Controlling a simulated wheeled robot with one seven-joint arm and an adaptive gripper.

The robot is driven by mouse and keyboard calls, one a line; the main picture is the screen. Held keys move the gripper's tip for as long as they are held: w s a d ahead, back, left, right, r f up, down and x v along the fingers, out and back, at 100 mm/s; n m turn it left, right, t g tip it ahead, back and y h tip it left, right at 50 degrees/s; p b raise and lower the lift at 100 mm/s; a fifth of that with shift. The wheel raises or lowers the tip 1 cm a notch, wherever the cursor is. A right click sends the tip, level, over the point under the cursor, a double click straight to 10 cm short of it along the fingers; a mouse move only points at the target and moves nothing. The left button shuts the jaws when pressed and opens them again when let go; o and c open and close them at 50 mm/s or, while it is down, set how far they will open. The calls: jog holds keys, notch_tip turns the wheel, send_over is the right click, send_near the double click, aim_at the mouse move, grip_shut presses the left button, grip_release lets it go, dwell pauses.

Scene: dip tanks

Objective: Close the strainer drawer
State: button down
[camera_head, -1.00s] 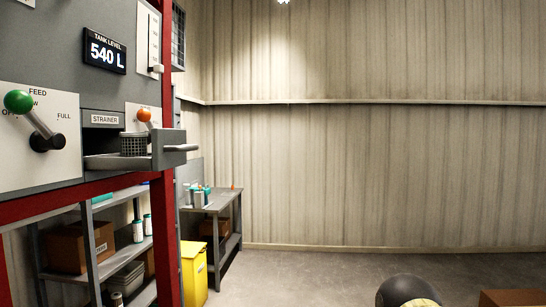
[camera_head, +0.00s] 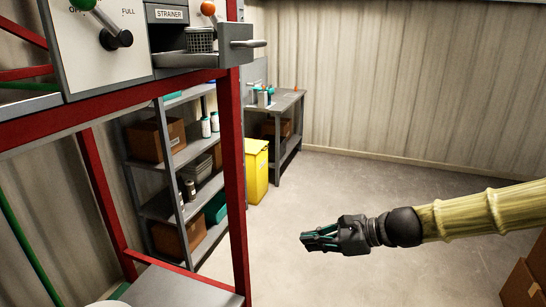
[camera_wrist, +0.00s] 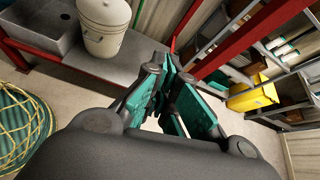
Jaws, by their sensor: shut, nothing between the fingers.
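The strainer drawer (camera_head: 235,45) stands pulled out of the grey panel at the upper left of the head view, under the label STRAINER. A dark mesh basket (camera_head: 200,40) sits in it, and its bar handle (camera_head: 248,43) points right. My gripper (camera_head: 304,239) is shut and empty, low over the open floor, well below and to the right of the drawer and apart from it. In the wrist view the fingers (camera_wrist: 166,88) are close together with nothing between them. The drawer is not clear in the wrist view.
A red frame post (camera_head: 233,180) stands below the drawer, left of my gripper. Shelves (camera_head: 160,205), a yellow bin (camera_head: 256,170) and a workbench (camera_head: 285,100) are behind. A pale lidded bucket (camera_wrist: 103,28) shows in the wrist view. Cardboard boxes (camera_head: 522,285) stand at lower right.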

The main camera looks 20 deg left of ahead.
notch_tip(320, 180, up, 41)
jog(key=w+d+m+y+p, duration=0.1)
jog(key=w+d+m+y, duration=0.15)
jog(key=y, duration=0.55)
jog(key=f+p+x, duration=0.1)
jog(key=p+x, duration=0.5)
jog(key=x, duration=0.7)
jog(key=shift+s+a+n+g, duration=0.35)
jog(key=shift+s+n, duration=0.1)
jog(key=shift+s, duration=0.2)
